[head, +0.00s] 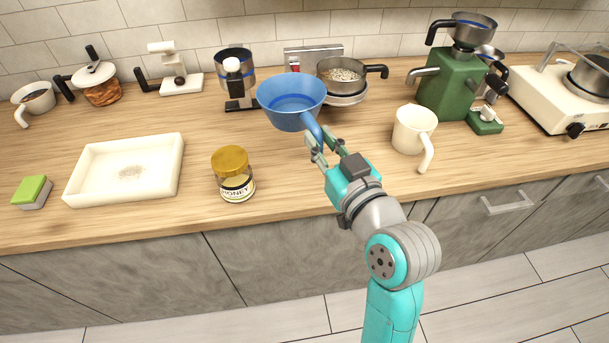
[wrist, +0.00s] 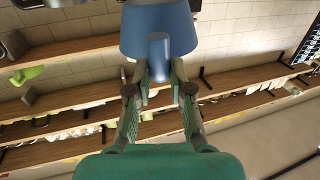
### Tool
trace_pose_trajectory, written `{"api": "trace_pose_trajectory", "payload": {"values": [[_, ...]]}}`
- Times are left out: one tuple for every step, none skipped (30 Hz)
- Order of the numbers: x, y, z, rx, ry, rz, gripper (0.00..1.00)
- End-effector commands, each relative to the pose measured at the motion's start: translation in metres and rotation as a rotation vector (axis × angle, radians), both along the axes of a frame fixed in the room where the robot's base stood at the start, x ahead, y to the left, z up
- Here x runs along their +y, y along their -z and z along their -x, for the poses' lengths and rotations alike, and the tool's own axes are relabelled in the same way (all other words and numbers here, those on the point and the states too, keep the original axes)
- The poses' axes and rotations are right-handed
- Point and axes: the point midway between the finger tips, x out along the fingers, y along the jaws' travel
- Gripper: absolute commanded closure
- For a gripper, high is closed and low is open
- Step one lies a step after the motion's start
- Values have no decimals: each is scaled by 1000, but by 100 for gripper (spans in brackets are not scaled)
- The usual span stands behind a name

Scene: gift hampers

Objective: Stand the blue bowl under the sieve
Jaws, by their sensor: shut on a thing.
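The blue bowl (head: 291,101) is a wide, round bowl with a handle. My gripper (head: 322,146) is shut on its handle, in front of the back row of things. In the wrist view the bowl (wrist: 158,32) is at the top, its handle between the fingers of my gripper (wrist: 158,75). The bowl looks upright and seems to be above the counter; its underside is hidden. I cannot tell for certain which thing is the sieve. A dark-rimmed round holder on a black stand (head: 236,78) is just behind and left of the bowl.
A grey pan of grains (head: 341,75) stands behind right of the bowl. A white mug (head: 414,129) and green machine (head: 449,83) are to the right. A honey jar (head: 233,173) and white tray (head: 126,169) are to the left. Counter between jar and mug is clear.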

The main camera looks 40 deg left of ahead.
Motion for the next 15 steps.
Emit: {"api": "trace_pose_trajectory", "payload": {"values": [[0, 6, 0, 4, 0, 1, 100], [0, 10, 0, 4, -1, 2, 100], [0, 18, 0, 5, 0, 3, 100], [0, 24, 0, 6, 0, 3, 100], [0, 31, 0, 6, 1, 4, 100], [0, 41, 0, 7, 0, 4, 100], [0, 48, 0, 7, 0, 3, 100], [0, 54, 0, 6, 1, 4, 100], [0, 64, 0, 7, 0, 3, 100], [0, 71, 0, 7, 0, 3, 100], [0, 78, 0, 6, 1, 4, 100], [0, 86, 0, 7, 1, 2, 100], [0, 93, 0, 6, 0, 3, 100], [0, 98, 0, 6, 1, 3, 100], [0, 106, 0, 6, 1, 3, 100]]}}
